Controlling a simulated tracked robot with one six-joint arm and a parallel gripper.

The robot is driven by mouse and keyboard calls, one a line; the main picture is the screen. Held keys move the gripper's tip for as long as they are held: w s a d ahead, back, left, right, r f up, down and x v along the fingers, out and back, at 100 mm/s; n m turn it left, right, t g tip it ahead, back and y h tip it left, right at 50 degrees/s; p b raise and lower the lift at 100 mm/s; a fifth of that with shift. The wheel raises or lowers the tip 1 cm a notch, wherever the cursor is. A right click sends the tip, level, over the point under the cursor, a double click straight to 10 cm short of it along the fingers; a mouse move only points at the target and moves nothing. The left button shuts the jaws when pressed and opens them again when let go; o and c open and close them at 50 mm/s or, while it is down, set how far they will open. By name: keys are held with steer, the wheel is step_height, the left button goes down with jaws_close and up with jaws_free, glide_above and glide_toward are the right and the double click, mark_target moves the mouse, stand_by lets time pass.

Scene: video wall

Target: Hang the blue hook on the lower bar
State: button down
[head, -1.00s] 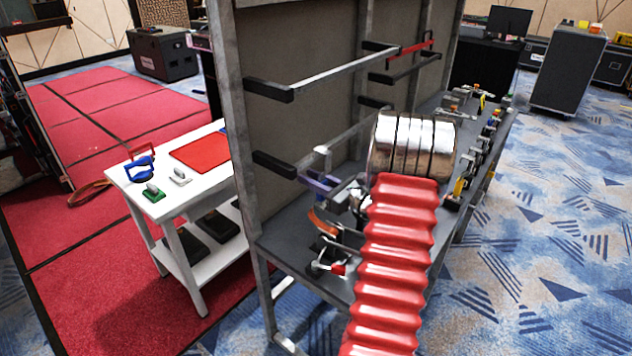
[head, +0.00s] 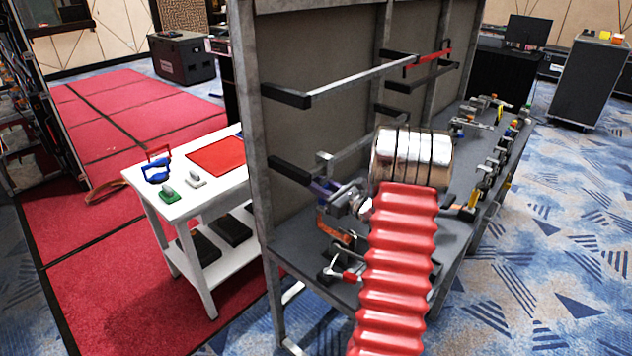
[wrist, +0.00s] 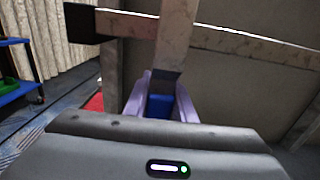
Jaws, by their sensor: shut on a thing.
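My gripper (head: 322,188) has purple fingers and is in front of the rack's back panel, at its left part. In the wrist view the fingers (wrist: 160,90) are shut on the blue hook (wrist: 158,105), whose blue part shows between them. A flat pale metal strip (wrist: 177,35) rises from it and crosses in front of a bar. Its top (head: 324,158) shows in the head view. The lower bar (head: 352,149) runs right from a black arm (head: 290,169); it also shows in the wrist view (wrist: 230,40). I cannot tell whether the strip's top is over the bar.
The upper bar (head: 362,77) is above, with a red hook (head: 432,58) farther right. Several tools lie on the grey bench (head: 300,262) below. A white table (head: 150,200) on the left holds blue, red and green items and a red mat (head: 215,155).

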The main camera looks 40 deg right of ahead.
steer(key=shift+f, duration=0.7)
steer(key=c, duration=1.4)
jaws_free()
steer(key=shift+s, duration=0.1)
steer(key=s+d, duration=0.1)
steer(key=s, duration=1.2)
steer(key=shift+s, duration=0.3)
steer(key=shift+d, duration=0.1)
steer(key=shift+f, duration=0.1)
